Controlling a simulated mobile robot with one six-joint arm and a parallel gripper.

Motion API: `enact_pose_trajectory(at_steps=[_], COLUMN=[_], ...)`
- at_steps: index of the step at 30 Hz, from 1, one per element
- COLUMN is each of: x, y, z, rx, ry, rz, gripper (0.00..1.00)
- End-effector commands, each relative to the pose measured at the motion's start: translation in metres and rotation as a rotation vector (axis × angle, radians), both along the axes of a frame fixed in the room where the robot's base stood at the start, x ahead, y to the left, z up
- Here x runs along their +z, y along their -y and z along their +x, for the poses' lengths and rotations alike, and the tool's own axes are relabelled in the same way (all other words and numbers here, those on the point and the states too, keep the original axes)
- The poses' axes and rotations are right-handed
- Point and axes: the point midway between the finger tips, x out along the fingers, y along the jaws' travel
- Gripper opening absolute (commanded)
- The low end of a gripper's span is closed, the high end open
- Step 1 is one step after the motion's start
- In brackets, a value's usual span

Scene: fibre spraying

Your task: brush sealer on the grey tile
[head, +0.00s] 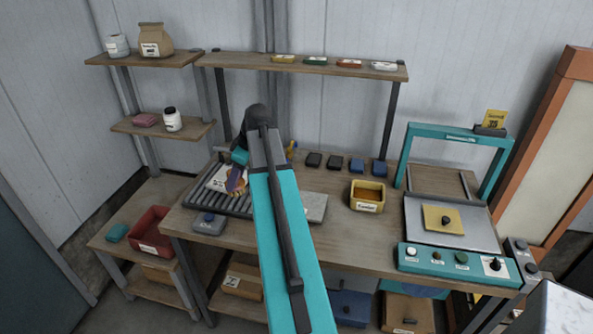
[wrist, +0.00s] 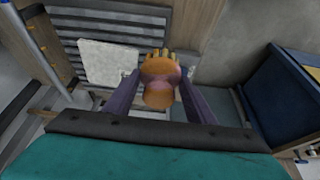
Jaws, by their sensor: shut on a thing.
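My gripper (wrist: 160,88) is shut on a brush (wrist: 160,72) with a rounded orange-brown body and yellowish tips. Its two purple fingers press it from both sides. In the head view my gripper (head: 237,181) is over the slatted rack (head: 237,204) at the left of the bench. A pale, near-white tile (wrist: 108,62) lies on the rack, left of the brush in the wrist view. A grey slab like a tile (head: 315,207) lies mid-bench, partly hidden by my arm. A yellow tub (head: 367,197) with orange contents and a label stands right of it. I cannot tell whether the brush touches anything.
Several small dark and blue blocks (head: 335,162) line the bench's back. A teal-framed press (head: 450,225) with a yellow plate stands at the right. A red bin (head: 152,232) is on the low left shelf. Bare bench (head: 350,235) shows in front of the tub.

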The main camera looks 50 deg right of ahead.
Motion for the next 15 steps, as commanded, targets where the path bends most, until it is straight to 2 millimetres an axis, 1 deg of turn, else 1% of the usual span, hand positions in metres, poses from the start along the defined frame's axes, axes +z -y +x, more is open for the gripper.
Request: enact_pose_trajectory(at_steps=[1,6,12,15], x=[0.001,-0.003,-0.007,-0.01], y=[0.016,0.059,0.107,0.127], z=[-0.008,-0.039,-0.081,-0.1], rx=[0.008,0.056,0.115,0.142], ry=[0.001,0.0,-0.001,0.0], rz=[0.001,0.002,0.002,0.002], gripper=[0.32,0.32,0.32,0.32])
